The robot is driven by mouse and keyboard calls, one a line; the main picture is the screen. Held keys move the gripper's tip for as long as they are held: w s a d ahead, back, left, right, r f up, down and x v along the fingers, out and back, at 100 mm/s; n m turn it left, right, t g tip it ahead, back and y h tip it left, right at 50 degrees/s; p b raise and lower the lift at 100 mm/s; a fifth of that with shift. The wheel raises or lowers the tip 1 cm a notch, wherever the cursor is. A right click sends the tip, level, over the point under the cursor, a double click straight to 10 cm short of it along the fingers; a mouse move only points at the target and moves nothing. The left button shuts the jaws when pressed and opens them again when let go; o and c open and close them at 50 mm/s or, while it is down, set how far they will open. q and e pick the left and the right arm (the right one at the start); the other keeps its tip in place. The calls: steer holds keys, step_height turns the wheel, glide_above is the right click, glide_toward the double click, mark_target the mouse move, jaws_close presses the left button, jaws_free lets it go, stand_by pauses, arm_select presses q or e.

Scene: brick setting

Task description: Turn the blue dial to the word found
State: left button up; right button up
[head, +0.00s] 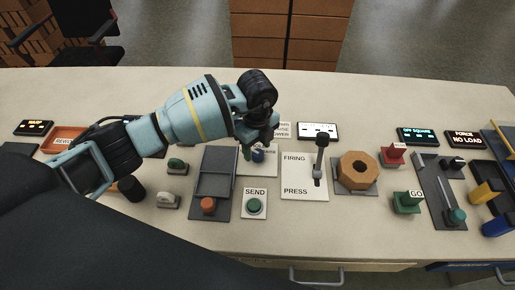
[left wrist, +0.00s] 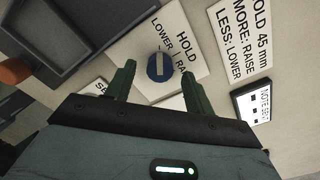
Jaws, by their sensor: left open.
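The blue dial (head: 258,155) sits on a white plate on the table, partly hidden by my left gripper (head: 260,145), which is over it. In the left wrist view the dial (left wrist: 160,67) is round with a pale pointer line. Its plate (left wrist: 195,45) reads HOLD, LOWER and a partly hidden word starting RA. The line points roughly up the picture, toward the lettering. The open fingers of my left gripper (left wrist: 158,75) stand on either side of the dial, with a gap on both sides. No word "found" is readable. My right gripper is not in view.
A white card (left wrist: 240,40) reads 45 mm, MORE: RAISE, LESS: LOWER. A grey slide panel (head: 212,178) stands left of the dial and a green SEND button (head: 254,206) in front. A FIRING PRESS lever (head: 319,160) and an orange octagonal block (head: 357,170) stand to the right.

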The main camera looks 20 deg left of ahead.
arm_select(q)
steer(key=shift+f, duration=0.75)
steer(key=c, duration=1)
steer(key=shift+o, duration=0.2)
